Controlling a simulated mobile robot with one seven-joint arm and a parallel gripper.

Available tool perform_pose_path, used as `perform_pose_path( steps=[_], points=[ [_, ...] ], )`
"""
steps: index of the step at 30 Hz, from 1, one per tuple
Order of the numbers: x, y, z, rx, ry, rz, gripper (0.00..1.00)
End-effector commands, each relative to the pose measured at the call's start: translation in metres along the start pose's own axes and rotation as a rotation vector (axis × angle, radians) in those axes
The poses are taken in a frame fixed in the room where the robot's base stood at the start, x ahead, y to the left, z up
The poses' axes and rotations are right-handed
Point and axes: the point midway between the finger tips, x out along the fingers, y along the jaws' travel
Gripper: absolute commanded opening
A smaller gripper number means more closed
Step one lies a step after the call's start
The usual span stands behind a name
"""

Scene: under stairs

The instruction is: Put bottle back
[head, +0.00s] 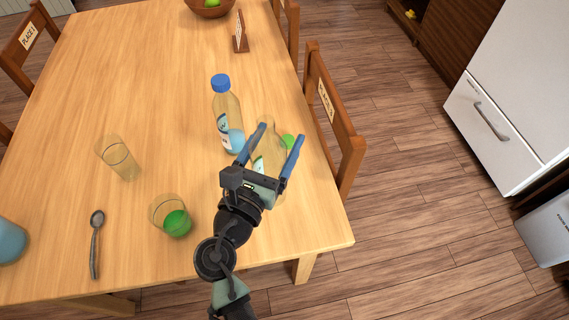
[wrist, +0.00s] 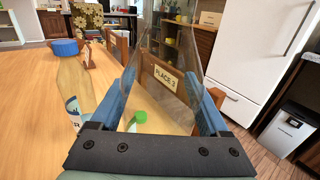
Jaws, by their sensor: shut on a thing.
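My gripper (head: 281,136) is shut on a clear bottle (head: 267,152) with a label, near the table's right edge. In the wrist view the held bottle (wrist: 172,70) is a see-through shape between the blue fingers (wrist: 168,95). A small green thing (head: 288,141) shows beside it, and in the wrist view the green thing (wrist: 140,116) is seen low between the fingers; I cannot tell whether it is part of the bottle. Another bottle (head: 228,110) with a blue cap and pale blue liquid stands upright just left of my gripper; its cap (wrist: 65,47) shows in the wrist view.
On the wooden table (head: 150,70) stand an empty glass (head: 118,157) and a glass with green liquid (head: 171,216). A spoon (head: 96,240) lies at the front left, near a blue round thing (head: 10,240). A chair (head: 333,120) stands against the right edge. The table's middle is clear.

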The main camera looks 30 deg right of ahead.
Motion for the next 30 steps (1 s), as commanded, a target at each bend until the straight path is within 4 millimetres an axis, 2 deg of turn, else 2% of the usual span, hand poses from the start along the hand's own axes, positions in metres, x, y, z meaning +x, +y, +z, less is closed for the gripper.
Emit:
perform_pose_path(
  steps=[1, 3, 8, 15, 29, 30],
  points=[
    [0.000, 0.000, -0.016, -0.004, 0.003, 0.000, 0.00],
    [0.000, 0.000, -0.027, -0.003, 0.002, -0.001, 0.00],
    [0.000, 0.000, -0.042, -0.001, 0.000, -0.001, 0.00],
    [0.000, 0.000, -0.074, -0.003, 0.000, -0.001, 0.00],
    [0.000, 0.000, -0.082, 0.000, -0.001, 0.000, 0.00],
    [0.000, 0.000, -0.081, 0.000, -0.001, 0.000, 0.84]
  ],
)
